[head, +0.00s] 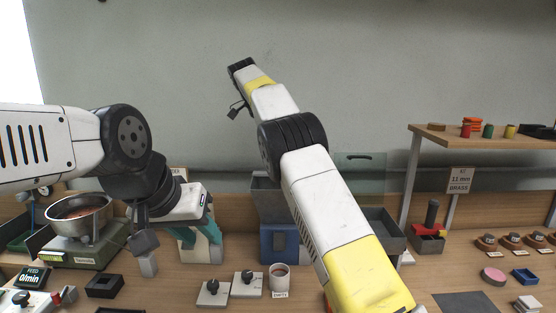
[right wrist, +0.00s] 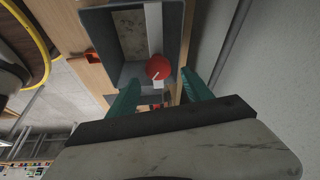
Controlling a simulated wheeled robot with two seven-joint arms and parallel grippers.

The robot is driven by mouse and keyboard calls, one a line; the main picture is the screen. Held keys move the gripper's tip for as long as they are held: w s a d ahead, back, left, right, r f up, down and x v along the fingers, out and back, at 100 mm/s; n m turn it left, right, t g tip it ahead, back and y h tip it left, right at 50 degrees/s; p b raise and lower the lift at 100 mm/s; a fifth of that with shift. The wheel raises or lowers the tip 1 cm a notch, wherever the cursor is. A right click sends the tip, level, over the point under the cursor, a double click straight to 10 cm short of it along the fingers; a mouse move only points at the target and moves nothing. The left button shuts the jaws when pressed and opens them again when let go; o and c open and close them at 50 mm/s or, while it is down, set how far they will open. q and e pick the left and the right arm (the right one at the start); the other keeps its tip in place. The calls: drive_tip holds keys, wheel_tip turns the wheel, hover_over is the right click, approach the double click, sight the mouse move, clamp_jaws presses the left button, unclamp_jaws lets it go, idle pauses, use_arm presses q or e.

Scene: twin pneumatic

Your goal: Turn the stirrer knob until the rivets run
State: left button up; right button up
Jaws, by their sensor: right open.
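Two white plates with black knobs stand on the bench in the head view: one knob (head: 213,286) at left, another (head: 247,276) at right. I cannot tell which is the stirrer knob. My left gripper (head: 201,237) points down behind and above them, its teal fingers apart and apparently empty. The fingertips look clear of both knobs. My right gripper (right wrist: 160,82) is open and empty in the right wrist view, above a grey bin (right wrist: 178,40) and a red round part (right wrist: 158,67). In the head view my right arm is raised, its fingers hidden. No moving rivets are visible.
A feed display (head: 33,278) reads 0/min at left. A white cup (head: 279,277) stands right of the knobs. A dark tray (head: 104,286) lies left. A wooden shelf (head: 480,137) stands at right.

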drive_tip(key=shift+r, duration=0.55)
drive_tip(key=shift+s+r, duration=0.2)
drive_tip(key=shift+s, duration=0.3)
drive_tip(key=s+r, duration=0.1)
drive_tip(key=s, duration=1.4)
drive_tip(key=shift+r, duration=0.1)
drive_tip(key=s+d+f+n+y, duration=0.2)
drive_tip(key=s+d+n+y, duration=0.3)
drive_tip(key=s+d+n, duration=0.5)
drive_tip(key=s+d+f+n+t+y, duration=0.1)
drive_tip(key=s+d+f+n+t, duration=0.1)
drive_tip(key=s, duration=0.3)
drive_tip(key=s+d+f+n+t, duration=0.2)
drive_tip(key=s+n+t, duration=0.1)
drive_tip(key=s, duration=0.3)
drive_tip(key=shift+d+f+n+y, duration=0.4)
drive_tip(key=shift+n, duration=0.4)
